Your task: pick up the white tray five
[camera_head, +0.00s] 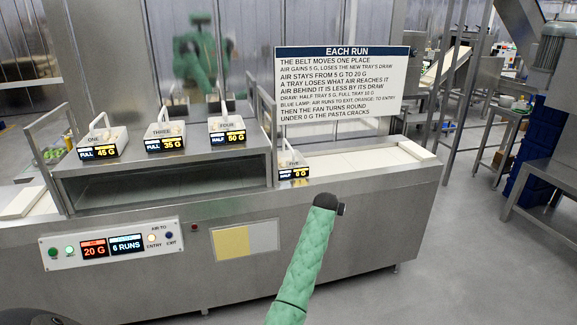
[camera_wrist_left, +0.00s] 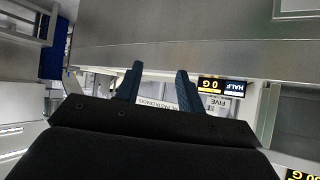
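The white tray five (camera_head: 291,161) sits on the belt right of the raised metal housing, with a dark label reading HALF, 0 G. Its label (camera_wrist_left: 222,87) shows upside down in the left wrist view, right of my fingers. My left gripper (camera_wrist_left: 158,85) has its two dark fingers apart with nothing held between them, and tray five lies off to their side. In the head view the green arm reaches up from the bottom, ending right of and in front of tray five; its fingers cannot be made out there. My right gripper is not in view.
Trays one (camera_head: 101,142), three (camera_head: 165,137) and four (camera_head: 227,130) stand on the metal housing (camera_head: 160,178). A sign (camera_head: 340,85) stands behind the belt. The belt right of tray five (camera_head: 365,160) is clear. A control panel (camera_head: 112,245) reads 20 G, 6 RUNS.

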